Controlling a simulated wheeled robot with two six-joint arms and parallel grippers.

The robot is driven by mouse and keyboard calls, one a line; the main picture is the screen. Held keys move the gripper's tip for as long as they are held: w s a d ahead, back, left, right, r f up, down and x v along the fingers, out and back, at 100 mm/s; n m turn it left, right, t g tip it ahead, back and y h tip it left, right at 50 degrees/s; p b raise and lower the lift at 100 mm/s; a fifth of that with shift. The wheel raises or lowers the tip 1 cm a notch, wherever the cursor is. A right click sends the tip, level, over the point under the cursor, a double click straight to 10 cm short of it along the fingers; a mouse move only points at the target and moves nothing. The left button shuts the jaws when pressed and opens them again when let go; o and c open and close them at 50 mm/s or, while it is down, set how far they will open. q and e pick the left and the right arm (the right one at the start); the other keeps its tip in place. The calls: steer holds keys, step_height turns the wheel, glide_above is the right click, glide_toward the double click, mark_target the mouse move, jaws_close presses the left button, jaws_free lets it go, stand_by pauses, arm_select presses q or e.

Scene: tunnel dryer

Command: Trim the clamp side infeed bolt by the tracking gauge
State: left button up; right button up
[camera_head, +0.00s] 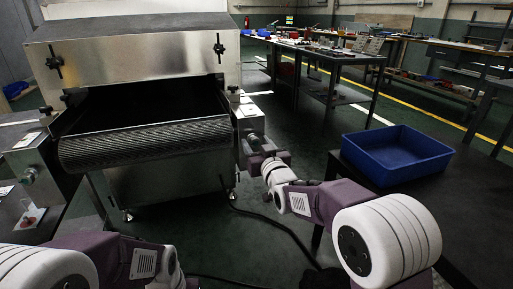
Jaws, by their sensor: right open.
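The tunnel dryer's dark mesh belt (145,143) wraps over its infeed end, below the steel hood. On the left side block a round bolt head or knob (30,175) sticks out. I cannot make out a gauge reading. My left gripper is out of view; only its arm shows at bottom left.
Black clamp knobs (54,62) sit on the hood (140,57). A blue bin (424,146) stands on a dark table at right. A small clear-and-red item (31,217) lies at left. A black cable (268,222) crosses the green floor. Workbenches (335,58) stand behind.

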jaws_close()
steer(key=shift+m, duration=0.3)
steer(key=m, duration=0.4)
steer(key=shift+d+m, duration=0.1)
steer(key=shift+m, duration=0.3)
steer(key=m, duration=0.4)
steer(key=shift+p, duration=0.3)
steer(key=m, duration=0.4)
steer(key=shift+f, duration=0.1)
steer(key=m, duration=0.3)
steer(key=shift+d+f+m, duration=0.1)
steer(key=shift+m, duration=0.2)
steer(key=m, duration=0.3)
steer(key=shift+m+p, duration=0.3)
steer(key=shift+f+m, duration=0.1)
steer(key=shift+m, duration=1.5)
